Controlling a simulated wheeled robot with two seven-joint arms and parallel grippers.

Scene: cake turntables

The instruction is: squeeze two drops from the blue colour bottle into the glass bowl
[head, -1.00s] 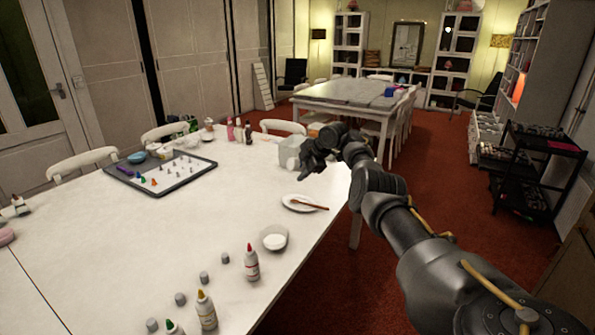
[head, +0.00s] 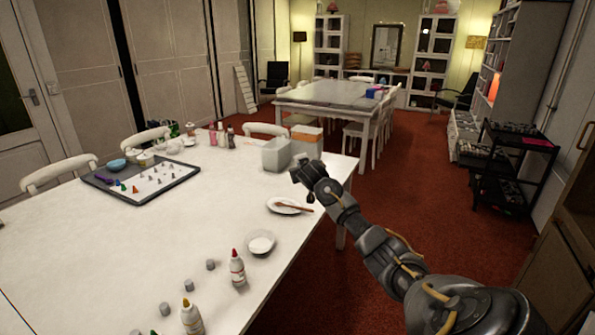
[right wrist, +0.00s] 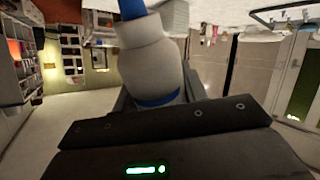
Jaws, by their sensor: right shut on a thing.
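My right gripper (head: 306,174) is above the table's right edge, beyond the glass bowl and to its right. In the right wrist view it is shut on a white squeeze bottle (right wrist: 155,65) with a blue tip (right wrist: 132,8) and a blue band. That view looks upside down, so the tip appears to point downward. In the head view the bottle is mostly hidden by the gripper. The glass bowl (head: 261,243) stands near the table's right edge with white stuff in it. The bottle is not over the bowl. My left gripper is not in view.
A plate (head: 284,207) with a brown-handled tool lies between bowl and gripper. A red-tipped bottle (head: 237,268), a yellow-tipped bottle (head: 191,316) and several grey caps stand nearer. A grey bin (head: 276,156) and a tray (head: 185,182) are farther back. The table's middle is clear.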

